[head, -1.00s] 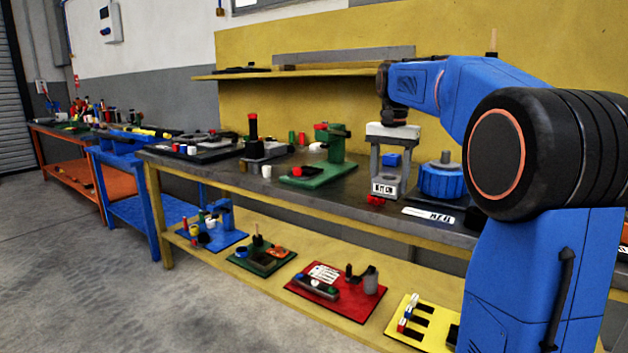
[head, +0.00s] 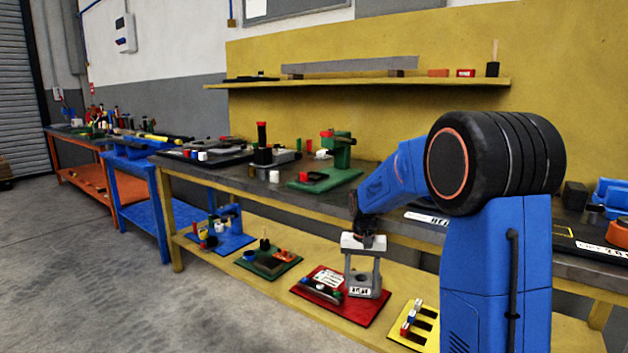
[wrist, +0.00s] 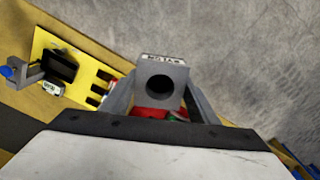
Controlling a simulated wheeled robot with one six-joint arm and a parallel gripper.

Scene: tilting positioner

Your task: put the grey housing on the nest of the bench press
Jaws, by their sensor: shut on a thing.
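The grey housing (head: 362,291) is a small block with a white label on its front. My gripper (head: 363,280) is shut on it, pointing down in front of the lower shelf. In the wrist view the housing (wrist: 173,72) sits between the fingers, with a dark round hole facing the camera. A green press-like machine (head: 338,150) with a flat green base stands on the bench top, up and left of my gripper. A smaller blue machine (head: 233,222) of similar shape stands on the lower shelf. I cannot make out a nest on either.
A red board (head: 345,312) with small parts lies behind and below my gripper. A yellow slotted board (head: 424,325) is to its right and a green board (head: 270,263) to its left. The bench top (head: 385,183) lies above. Open floor is at the left.

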